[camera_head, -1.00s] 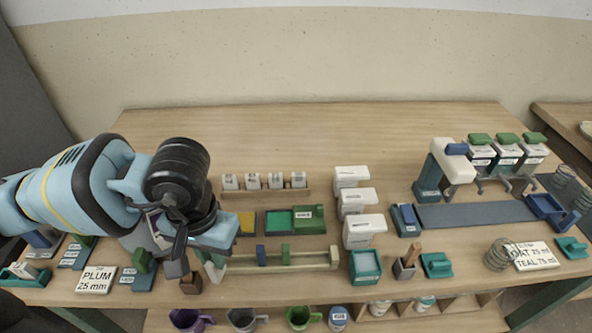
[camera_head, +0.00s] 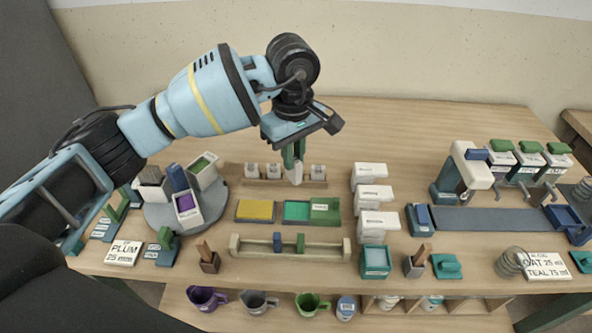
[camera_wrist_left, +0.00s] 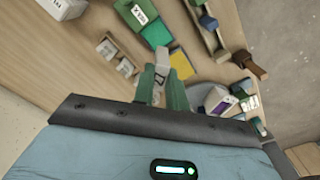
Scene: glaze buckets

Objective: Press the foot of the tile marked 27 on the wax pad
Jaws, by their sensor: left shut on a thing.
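My left gripper (camera_head: 294,150) points down, its green fingers shut on a slim white tile (camera_head: 296,174). The tile hangs upright, its number not readable. In the head view it overlaps the rack of small white labelled pieces (camera_head: 273,171) and hides one of them. The wrist view shows the held tile (camera_wrist_left: 148,85) between the fingers. The green wax pad (camera_head: 297,209) lies open at the front of the gripper, with a labelled green lid (camera_head: 325,211) on its right. The lid's label in the wrist view (camera_wrist_left: 142,14) seems to read WAX. The tile is apart from the pad.
A yellow pad (camera_head: 256,210) lies left of the green one. A turntable (camera_head: 160,216) with several containers stands at left. White stacked boxes (camera_head: 373,198) stand right of the lid. A rail with blue and green blocks (camera_head: 291,245) lies in front.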

